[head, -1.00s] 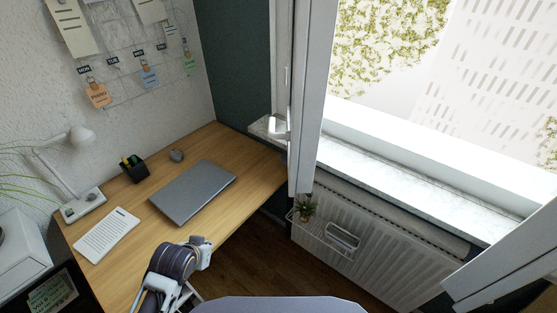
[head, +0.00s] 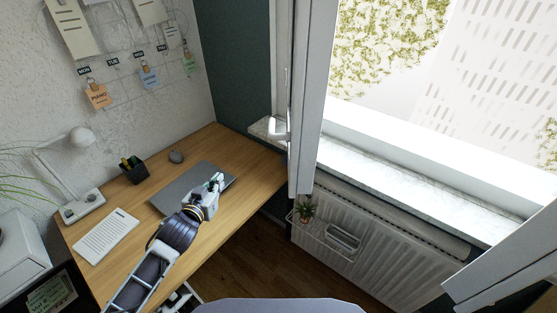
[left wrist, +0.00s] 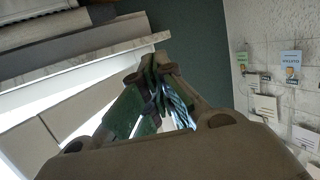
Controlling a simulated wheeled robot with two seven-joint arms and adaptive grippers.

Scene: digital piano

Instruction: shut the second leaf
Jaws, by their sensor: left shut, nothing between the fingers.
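Two white window leaves stand swung open into the room. The left leaf (head: 307,110) is seen nearly edge-on, with a white handle (head: 278,129) on its near side. The right leaf (head: 505,262) shows only in part at the lower right, cut by the picture edge. I cannot tell which one is the second leaf. My left gripper (head: 217,181) is shut and empty above the desk's laptop, left of the left leaf and apart from it. Its shut fingers also show in the left wrist view (left wrist: 160,78). My right gripper is not in view.
A radiator (head: 390,262) with a small potted plant (head: 305,210) is under the window sill (head: 400,186).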

